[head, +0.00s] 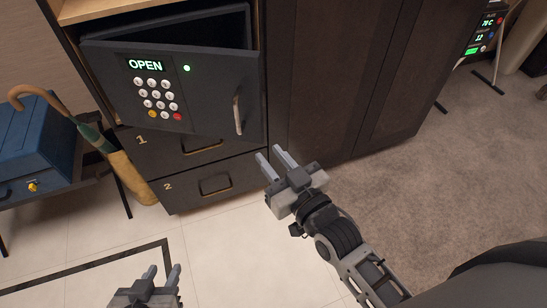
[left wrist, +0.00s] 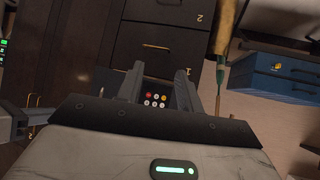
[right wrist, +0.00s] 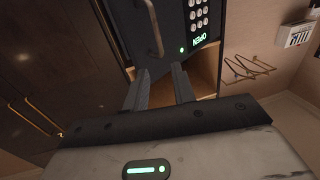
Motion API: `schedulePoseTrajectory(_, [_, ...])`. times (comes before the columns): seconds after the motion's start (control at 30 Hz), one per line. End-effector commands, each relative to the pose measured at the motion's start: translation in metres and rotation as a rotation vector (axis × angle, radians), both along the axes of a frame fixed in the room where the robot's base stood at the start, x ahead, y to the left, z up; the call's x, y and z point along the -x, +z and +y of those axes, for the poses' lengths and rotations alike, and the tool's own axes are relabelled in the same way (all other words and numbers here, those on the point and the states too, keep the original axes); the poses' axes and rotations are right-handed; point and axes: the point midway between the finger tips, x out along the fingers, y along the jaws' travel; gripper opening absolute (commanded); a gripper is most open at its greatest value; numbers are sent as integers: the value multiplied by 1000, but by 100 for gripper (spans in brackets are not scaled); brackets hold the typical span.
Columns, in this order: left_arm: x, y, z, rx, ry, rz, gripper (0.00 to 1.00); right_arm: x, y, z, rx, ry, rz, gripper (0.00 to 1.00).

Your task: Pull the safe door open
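The safe door (head: 210,90) is dark grey, with a keypad (head: 158,97), a green light and a display (head: 145,65) reading OPEN. It stands partly open, its right side swung out from the safe body, with a dark gap above its top edge. Its upright metal handle (head: 238,115) is near the right edge; the handle also shows in the right wrist view (right wrist: 155,28). My right gripper (head: 270,152) is open and empty, below and right of the handle, apart from it. My left gripper (head: 163,268) is open and empty at the bottom, far from the door.
Two drawers, numbered 1 (head: 165,150) and 2 (head: 200,188), are shut below the safe. A tall dark cabinet (head: 330,80) stands to the right. A blue case (head: 35,145) and an umbrella (head: 95,138) are at the left. The floor in front is clear.

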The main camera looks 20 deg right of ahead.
Motion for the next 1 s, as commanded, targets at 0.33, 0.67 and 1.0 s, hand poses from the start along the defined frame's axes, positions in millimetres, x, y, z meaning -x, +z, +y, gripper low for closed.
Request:
schedulePoseTrajectory(0.33, [-2, -8, -2, 13, 2, -8, 36, -28, -46, -29, -359, 11, 258, 0])
schedulePoseTrajectory(0.67, [0, -15, -5, 42, 5, -14, 36, -63, -50, -53, -1089, 200, 644, 0])
schedulePoseTrajectory(1.0, [-2, -13, -7, 56, 10, -21, 36, -73, -11, -63, -1396, 373, 743, 0])
